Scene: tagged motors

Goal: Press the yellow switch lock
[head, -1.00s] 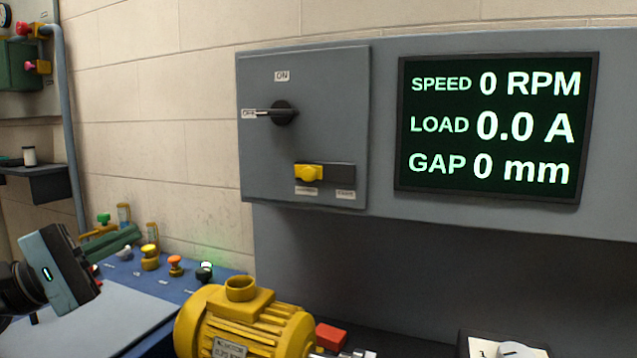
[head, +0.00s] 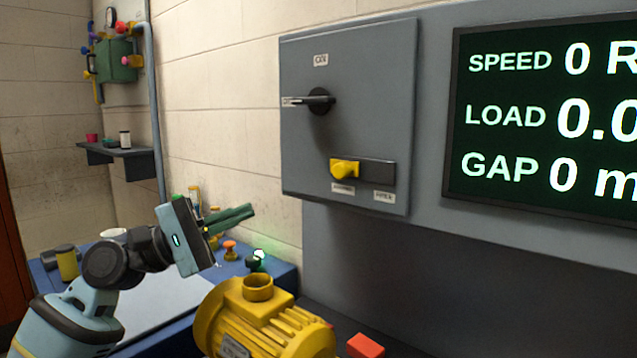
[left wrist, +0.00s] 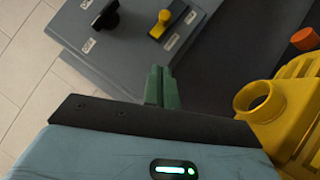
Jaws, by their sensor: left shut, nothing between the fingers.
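The yellow switch lock (head: 344,169) is a yellow knob at the left end of a dark slot (head: 377,172) on the grey switch box (head: 395,80). It also shows in the left wrist view (left wrist: 161,23). A black rotary handle (head: 319,101) sits above it, its lever pointing left to a label; the label above the handle reads ON. My left gripper (head: 250,211) is shut and empty, below and left of the box, apart from it. Its green fingers (left wrist: 161,88) point toward the box in the left wrist view. My right gripper is not in view.
A yellow motor (head: 255,325) stands below the box, close to my left gripper. A blue bench (head: 285,277) with small knobs lies behind it. A display (head: 560,110) reads speed 0 RPM. A red block (head: 365,346) lies right of the motor. A shelf (head: 122,152) hangs at left.

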